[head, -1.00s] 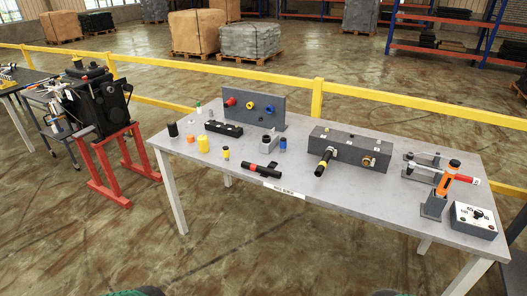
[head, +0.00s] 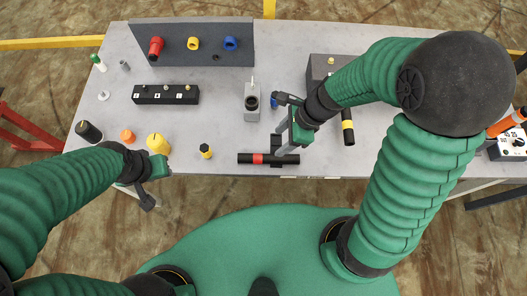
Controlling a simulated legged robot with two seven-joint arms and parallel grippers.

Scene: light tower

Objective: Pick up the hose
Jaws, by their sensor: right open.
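A short black hose-like piece with a red band (head: 258,158) lies near the front edge of the grey table. A second black piece with a yellow band (head: 348,128) runs from the dark box toward the front edge. I cannot tell from the picture which one is the hose.
A panel with red, yellow and blue fittings (head: 240,58) stands at the back. A black block (head: 165,95), a grey stand (head: 252,112), a yellow piece (head: 158,143) and an orange piece (head: 128,136) stand on the table (head: 215,120). The dark box (head: 325,68) is partly hidden by my arm.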

